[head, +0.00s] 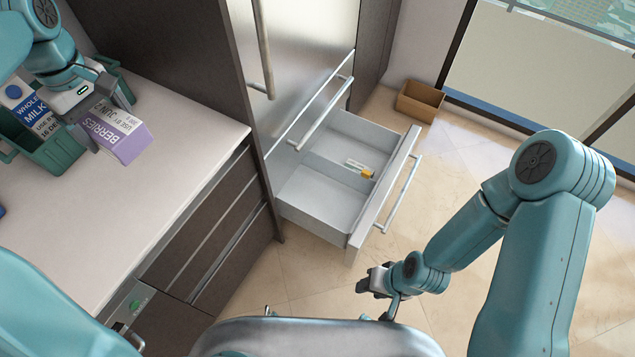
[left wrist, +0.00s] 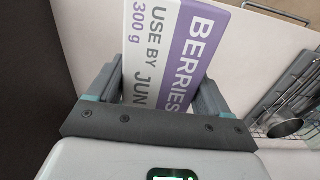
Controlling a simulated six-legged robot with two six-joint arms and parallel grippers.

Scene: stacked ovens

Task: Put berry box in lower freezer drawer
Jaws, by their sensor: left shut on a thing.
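The berry box (head: 118,131), purple and white with "BERRIES" on it, is at the upper left in the head view, over the counter beside a green crate. My left gripper (head: 100,125) is shut on it; the box also shows between the fingers in the left wrist view (left wrist: 170,45). The lower freezer drawer (head: 315,203) is pulled open in the middle of the head view, with a divider across it and a small yellow and white item inside. My right gripper (head: 378,281) is low, in front of the drawer; its fingers are too small to judge.
The green crate (head: 60,155) holds a whole milk carton (head: 30,110). The counter (head: 150,200) is mostly bare. Above the open drawer is a closed drawer with a bar handle (head: 325,115). A brown open box (head: 419,100) stands on the floor behind the drawer.

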